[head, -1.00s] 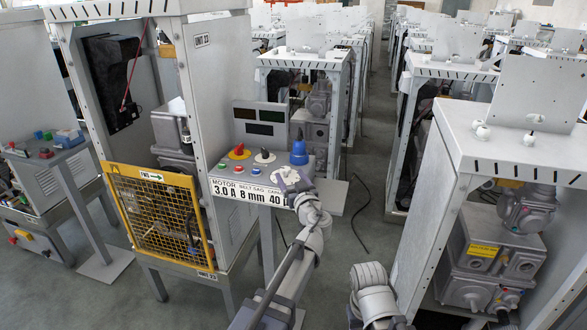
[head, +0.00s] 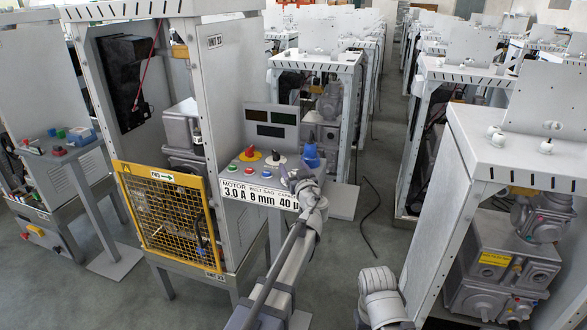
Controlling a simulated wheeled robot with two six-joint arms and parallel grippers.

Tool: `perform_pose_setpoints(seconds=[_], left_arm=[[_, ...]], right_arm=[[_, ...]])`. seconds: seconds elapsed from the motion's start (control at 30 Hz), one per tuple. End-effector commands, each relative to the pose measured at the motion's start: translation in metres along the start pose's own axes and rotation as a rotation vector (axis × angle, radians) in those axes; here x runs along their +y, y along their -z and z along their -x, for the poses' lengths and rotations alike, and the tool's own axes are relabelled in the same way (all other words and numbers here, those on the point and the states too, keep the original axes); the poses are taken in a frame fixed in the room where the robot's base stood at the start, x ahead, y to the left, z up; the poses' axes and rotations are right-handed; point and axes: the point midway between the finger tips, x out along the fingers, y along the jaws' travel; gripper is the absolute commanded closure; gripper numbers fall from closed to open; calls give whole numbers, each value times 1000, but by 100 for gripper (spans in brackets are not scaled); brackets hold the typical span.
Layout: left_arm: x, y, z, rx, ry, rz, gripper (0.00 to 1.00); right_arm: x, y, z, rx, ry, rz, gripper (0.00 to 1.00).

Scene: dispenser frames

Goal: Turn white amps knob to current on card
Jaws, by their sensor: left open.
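A sloped control panel (head: 240,170) stands on the front right of the yellow-fenced unit. It bears a red knob on a yellow disc (head: 250,154) and, to its right, a small knob on a white disc (head: 276,158). Their pointer settings are too small to read. My left gripper (head: 294,176) is open over the panel's right end, just right of and below the white-disc knob. Contact cannot be told. My right gripper does not show.
A blue domed part (head: 310,157) stands at the panel's right end, close behind my left gripper. Dark display windows (head: 270,122) rise behind the knobs. A yellow mesh guard (head: 170,220) is at left. A grey machine cabinet (head: 500,240) stands at right, with open floor between.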

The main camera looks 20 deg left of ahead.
Motion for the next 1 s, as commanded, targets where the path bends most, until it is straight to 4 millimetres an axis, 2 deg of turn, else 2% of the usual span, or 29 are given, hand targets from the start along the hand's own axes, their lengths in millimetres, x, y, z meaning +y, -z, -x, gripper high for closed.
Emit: perform_pose_setpoints(seconds=[0.2, 0.83, 1.0], left_arm=[[0, 0, 0, 0, 0, 0, 28], [0, 0, 0, 0, 0, 0, 99], [0, 0, 0, 0, -1, 0, 100]], right_arm=[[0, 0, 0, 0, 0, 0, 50], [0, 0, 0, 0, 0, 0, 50], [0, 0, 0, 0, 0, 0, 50]])
